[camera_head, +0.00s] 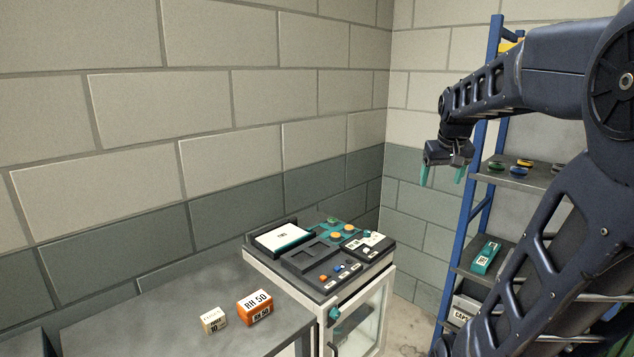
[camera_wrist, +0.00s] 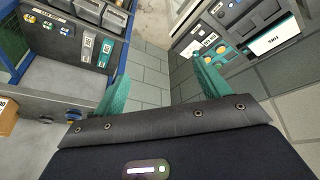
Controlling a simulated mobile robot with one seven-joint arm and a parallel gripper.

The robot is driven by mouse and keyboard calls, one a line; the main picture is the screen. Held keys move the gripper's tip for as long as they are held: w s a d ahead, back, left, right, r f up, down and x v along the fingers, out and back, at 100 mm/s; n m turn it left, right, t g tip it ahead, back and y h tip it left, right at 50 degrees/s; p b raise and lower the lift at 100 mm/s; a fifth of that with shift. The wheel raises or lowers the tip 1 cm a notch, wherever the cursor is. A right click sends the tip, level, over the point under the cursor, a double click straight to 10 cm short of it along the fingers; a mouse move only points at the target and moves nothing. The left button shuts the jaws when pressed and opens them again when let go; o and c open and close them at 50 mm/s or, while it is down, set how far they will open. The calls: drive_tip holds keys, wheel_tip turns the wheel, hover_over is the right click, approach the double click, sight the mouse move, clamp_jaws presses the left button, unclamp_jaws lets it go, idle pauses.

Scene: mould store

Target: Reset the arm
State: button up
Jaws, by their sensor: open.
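My gripper (camera_head: 442,174) hangs at the end of my dark blue arm, which reaches in from the right in the head view. Its two teal fingers point down and stand apart with nothing between them. The gripper is in the air, in front of the grey block wall and just left of the shelf rack. In the wrist view, both teal fingers of my gripper (camera_wrist: 160,88) are spread, with wall and floor showing between them.
A blue-framed rack (camera_head: 482,130) with several small items stands at the right, partly hidden by my arm. A white cabinet with a dark panel (camera_head: 318,295) stands below left of the gripper. A grey bench (camera_head: 150,310) holds an orange box (camera_head: 255,307) and a small cream box (camera_head: 214,320).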

drive_tip(key=s+a+f, duration=0.2)
drive_tip(key=s+f, duration=0.2)
drive_tip(key=s, duration=0.3)
drive_tip(key=s+a+f, duration=0.3)
drive_tip(key=s, duration=0.3)
drive_tip(key=shift+s+f+y, duration=0.35)
drive_tip(key=shift+s+y, duration=0.05)
